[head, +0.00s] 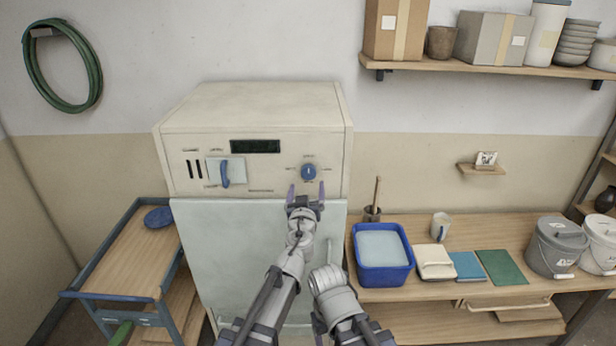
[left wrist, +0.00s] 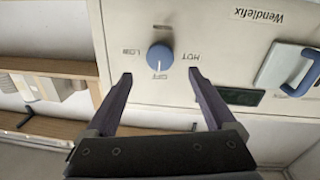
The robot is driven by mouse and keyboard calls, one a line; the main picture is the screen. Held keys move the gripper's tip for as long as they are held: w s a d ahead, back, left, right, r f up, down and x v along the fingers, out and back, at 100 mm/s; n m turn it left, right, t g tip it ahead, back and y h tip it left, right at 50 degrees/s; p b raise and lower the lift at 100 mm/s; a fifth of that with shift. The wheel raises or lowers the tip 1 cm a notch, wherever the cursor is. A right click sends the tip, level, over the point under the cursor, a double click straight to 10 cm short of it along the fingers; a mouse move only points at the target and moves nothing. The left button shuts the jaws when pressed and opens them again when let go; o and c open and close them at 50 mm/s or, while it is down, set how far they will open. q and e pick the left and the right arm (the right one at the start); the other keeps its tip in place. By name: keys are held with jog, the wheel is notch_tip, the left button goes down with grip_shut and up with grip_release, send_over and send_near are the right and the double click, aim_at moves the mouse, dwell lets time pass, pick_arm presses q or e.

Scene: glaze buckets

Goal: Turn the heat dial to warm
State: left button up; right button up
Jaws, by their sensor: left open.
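The heat dial (head: 308,172) is a round blue knob on the front panel of the cream cabinet (head: 250,105). In the left wrist view the dial (left wrist: 159,57) appears upside down, with its white mark pointing to the OFF label. LOW and HOT labels stand on either side of it; a label on the side opposite OFF is too small to read. My left gripper (head: 306,191) is open just in front of and below the dial. In the wrist view its fingertips (left wrist: 160,75) are spread either side of the dial, apparently not touching it. My right gripper is not in view.
A blue lever (head: 225,174) on a pale plate and a dark display (head: 255,146) are left of the dial. A blue basin (head: 383,275) and several items stand on the bench at right. A blue-framed cart (head: 130,255) stands at left.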

aim_at(308, 174)
pick_arm(q)
jog(key=w, duration=0.7)
jog(key=shift+w+d, duration=0.2)
jog(key=shift+w, duration=0.15)
jog(key=shift+s, duration=0.1)
jog(key=c, duration=1.4)
